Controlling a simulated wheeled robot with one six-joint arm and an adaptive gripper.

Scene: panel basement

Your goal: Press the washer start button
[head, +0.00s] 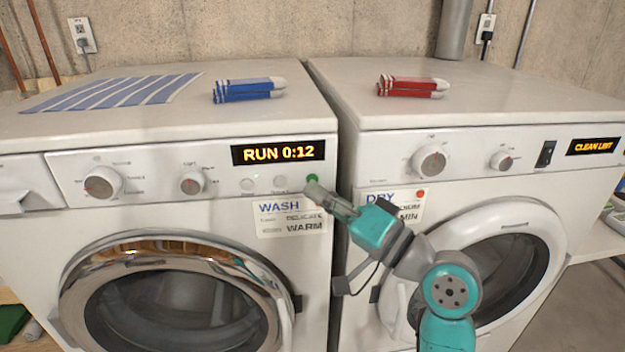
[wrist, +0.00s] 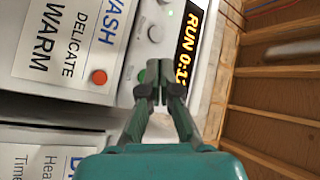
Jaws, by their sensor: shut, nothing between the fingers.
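The washer (head: 150,228) is the white machine on the left. Its display (head: 278,152) reads RUN 0:12. A green start button (head: 312,180) sits at the right end of its control panel. It also shows in the wrist view (wrist: 141,77), partly hidden by a finger. My gripper (head: 312,188) is shut and empty, with its fingertips just below and right of the green button. In the wrist view my gripper (wrist: 172,74) points at the panel by the button. I cannot tell whether the tips touch it.
The dryer (head: 480,230) stands close on the right, its display (head: 594,146) reading CLEAN LINT. A WASH card (head: 292,218) with a red dot and a DRY card (head: 375,196) hang nearby. Blue socks (head: 246,90) and red socks (head: 410,86) lie on top, beside a striped cloth (head: 112,92).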

